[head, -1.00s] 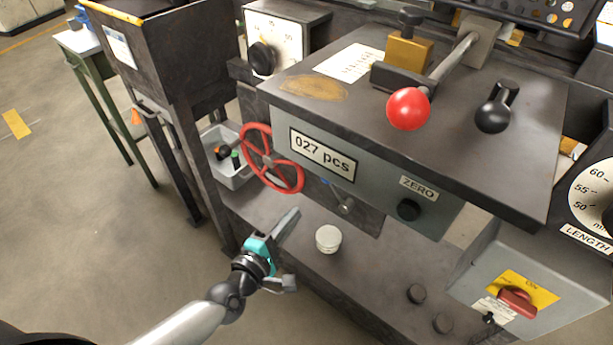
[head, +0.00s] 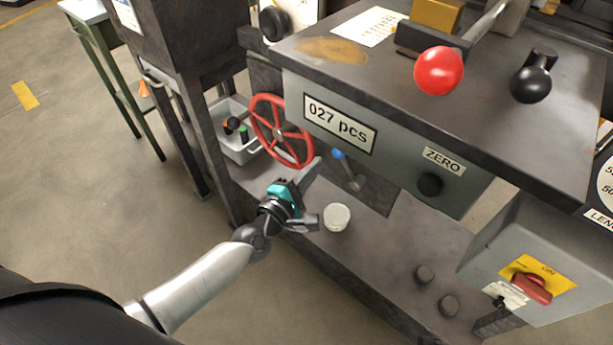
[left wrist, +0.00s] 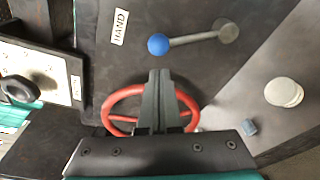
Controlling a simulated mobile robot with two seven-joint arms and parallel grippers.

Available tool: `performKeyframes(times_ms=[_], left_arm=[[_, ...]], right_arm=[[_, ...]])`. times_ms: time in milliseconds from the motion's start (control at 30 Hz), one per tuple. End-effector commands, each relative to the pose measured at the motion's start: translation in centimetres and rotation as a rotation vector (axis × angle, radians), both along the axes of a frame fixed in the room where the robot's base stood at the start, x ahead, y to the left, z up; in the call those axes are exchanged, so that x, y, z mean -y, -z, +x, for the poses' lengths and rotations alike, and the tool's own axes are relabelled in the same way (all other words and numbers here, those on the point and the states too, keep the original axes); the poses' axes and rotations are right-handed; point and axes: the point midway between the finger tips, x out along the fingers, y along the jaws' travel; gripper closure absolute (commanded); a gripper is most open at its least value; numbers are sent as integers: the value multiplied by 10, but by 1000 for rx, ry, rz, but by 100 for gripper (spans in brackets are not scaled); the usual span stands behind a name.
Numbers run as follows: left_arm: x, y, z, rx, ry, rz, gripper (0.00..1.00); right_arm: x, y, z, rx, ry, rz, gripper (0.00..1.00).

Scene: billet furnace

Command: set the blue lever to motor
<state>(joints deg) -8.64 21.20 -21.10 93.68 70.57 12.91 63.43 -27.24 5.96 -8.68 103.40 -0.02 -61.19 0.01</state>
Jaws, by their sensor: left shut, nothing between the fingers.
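The blue lever has a blue ball knob (head: 338,154) on a grey arm, under the front of the machine in the head view. In the left wrist view its knob (left wrist: 158,44) points left from its round hub, towards a HAND label (left wrist: 119,27). No motor label is readable. My left gripper (head: 316,164) is shut and empty, left of and close to the lever. In the left wrist view its fingertips (left wrist: 159,73) lie just below the knob, with a gap in the picture; depth is hard to tell. My right gripper is not in view.
A red handwheel (head: 281,131) is just behind and left of my left gripper; it also shows behind the fingers in the left wrist view (left wrist: 126,95). A pale round cap (head: 337,217) sits on the lower ledge. The overhanging panel has a ZERO knob (head: 430,184).

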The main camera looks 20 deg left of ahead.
Motion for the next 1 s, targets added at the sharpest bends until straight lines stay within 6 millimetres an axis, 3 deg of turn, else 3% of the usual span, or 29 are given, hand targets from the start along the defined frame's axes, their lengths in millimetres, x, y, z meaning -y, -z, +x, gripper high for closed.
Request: performKeyframes(times_ms=[100, 333, 1000], left_arm=[[4, 2, 20, 2, -1, -1, 100], [8, 4, 43, 1, 0, 1, 100], [11, 2, 47, 6, 0, 19, 100]], right_arm=[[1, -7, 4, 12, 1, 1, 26], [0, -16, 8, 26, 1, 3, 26], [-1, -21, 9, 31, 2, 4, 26]])
